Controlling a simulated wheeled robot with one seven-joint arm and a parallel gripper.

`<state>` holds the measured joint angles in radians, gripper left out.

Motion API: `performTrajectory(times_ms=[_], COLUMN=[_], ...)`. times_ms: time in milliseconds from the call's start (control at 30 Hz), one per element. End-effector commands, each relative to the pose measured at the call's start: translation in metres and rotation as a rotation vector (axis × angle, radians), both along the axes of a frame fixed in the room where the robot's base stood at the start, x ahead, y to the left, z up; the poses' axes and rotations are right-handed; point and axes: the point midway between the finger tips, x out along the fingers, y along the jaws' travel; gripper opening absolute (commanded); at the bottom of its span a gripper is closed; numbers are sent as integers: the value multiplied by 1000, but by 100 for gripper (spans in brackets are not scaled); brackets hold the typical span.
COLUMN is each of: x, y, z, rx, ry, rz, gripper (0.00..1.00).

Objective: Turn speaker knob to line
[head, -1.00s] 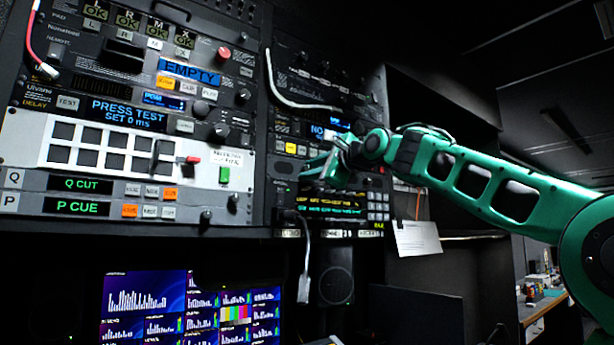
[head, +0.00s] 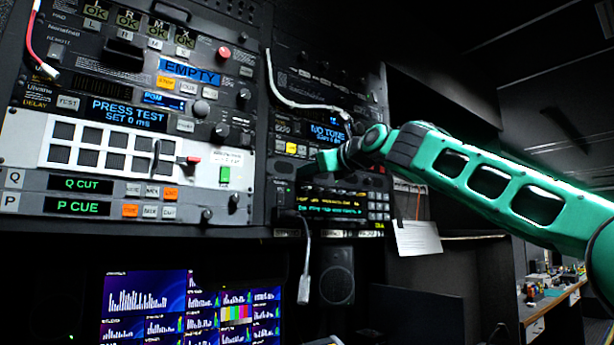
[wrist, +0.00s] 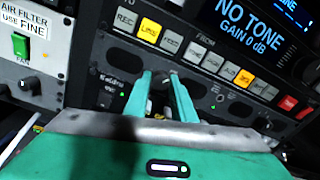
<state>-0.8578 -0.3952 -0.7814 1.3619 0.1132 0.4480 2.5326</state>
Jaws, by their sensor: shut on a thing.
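My gripper (wrist: 163,82) reaches to a black panel with dark oval grilles (wrist: 233,109) in the wrist view. Its two green fingers are closed around a small dark knob (wrist: 165,76), which I take to be the speaker knob. The fingers cover most of the knob, and its pointer and the line mark cannot be made out. In the head view my gripper (head: 318,166) is at the same rack, below the NO TONE display (head: 328,134); its fingertips and the knob cannot be made out there.
Above the panel is a row of buttons, some lit yellow (wrist: 149,30); it ends at a red one (wrist: 288,103). A green FAN switch (wrist: 20,45) is at left. Below in the head view, a grey cable (head: 305,270) hangs beside a loudspeaker (head: 337,275).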

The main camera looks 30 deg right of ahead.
Motion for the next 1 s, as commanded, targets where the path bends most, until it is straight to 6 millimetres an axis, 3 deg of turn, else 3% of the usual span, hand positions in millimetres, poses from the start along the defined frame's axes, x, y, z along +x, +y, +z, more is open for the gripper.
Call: performTrajectory(times_ms=[733,767,800,1000], x=[1,1,1,1], y=[-1,-1,-1,0], z=[-4,-4,-4,-2], rx=[86,86,85,85], ry=[12,12,11,7], rz=[-2,-2,-2,-1], gripper=[0,30,40,41])
